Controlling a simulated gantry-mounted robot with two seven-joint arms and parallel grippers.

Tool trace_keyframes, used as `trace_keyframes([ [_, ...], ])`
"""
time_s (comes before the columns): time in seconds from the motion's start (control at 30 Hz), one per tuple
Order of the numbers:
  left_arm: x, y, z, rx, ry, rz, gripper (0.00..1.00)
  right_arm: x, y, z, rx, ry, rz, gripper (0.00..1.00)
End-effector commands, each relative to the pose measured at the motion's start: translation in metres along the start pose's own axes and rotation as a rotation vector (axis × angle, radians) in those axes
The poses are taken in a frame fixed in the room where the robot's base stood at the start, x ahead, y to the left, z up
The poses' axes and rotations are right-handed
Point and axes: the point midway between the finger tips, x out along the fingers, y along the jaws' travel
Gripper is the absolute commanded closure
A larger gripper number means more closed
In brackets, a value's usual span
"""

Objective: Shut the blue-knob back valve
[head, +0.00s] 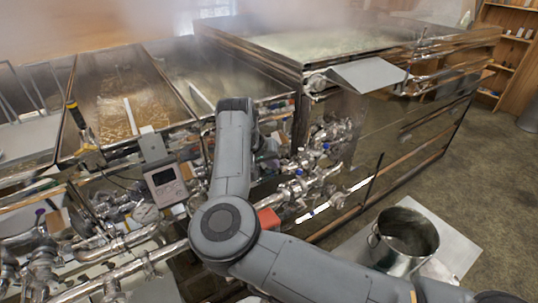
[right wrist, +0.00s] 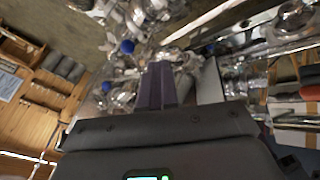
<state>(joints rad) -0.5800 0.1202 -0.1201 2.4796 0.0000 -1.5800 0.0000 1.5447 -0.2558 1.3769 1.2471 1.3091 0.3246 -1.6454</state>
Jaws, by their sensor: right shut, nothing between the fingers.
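Blue knobs sit on the shiny metal pipework in front of the large evaporator pan. In the head view one blue knob (head: 326,145) is farther back and another blue knob (head: 299,172) is nearer. Two blue knobs also show in the right wrist view, an upper one (right wrist: 127,46) and a lower one (right wrist: 106,87). I cannot tell which of these matches which in the head view. My right gripper (right wrist: 160,68) is shut and empty, its fingers pointing toward the pipework, with the knobs left of the fingers. In the head view my right arm largely hides this gripper. My left gripper is not in view.
Metal pipes and a round gauge (head: 146,213) crowd the lower left, with a grey display box (head: 165,182) above. The steaming large pan (head: 340,42) stands behind. A metal bucket (head: 405,237) stands on a pale board at right. Open floor lies beyond it.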

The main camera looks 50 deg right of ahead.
Motion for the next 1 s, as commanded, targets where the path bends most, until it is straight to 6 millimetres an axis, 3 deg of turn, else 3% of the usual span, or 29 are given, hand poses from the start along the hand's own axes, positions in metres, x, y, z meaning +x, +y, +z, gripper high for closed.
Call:
trace_keyframes([
  [0.23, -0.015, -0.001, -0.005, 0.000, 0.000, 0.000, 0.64, 0.044, 0.002, 0.000, 0.000, -0.003, 0.002, 1.00],
  [0.5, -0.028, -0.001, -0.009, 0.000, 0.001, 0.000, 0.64, 0.060, 0.028, 0.002, 0.002, -0.001, 0.001, 1.00],
  [1.0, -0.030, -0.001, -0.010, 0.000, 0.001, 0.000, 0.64, 0.065, 0.033, 0.003, 0.001, 0.000, 0.001, 1.00],
])
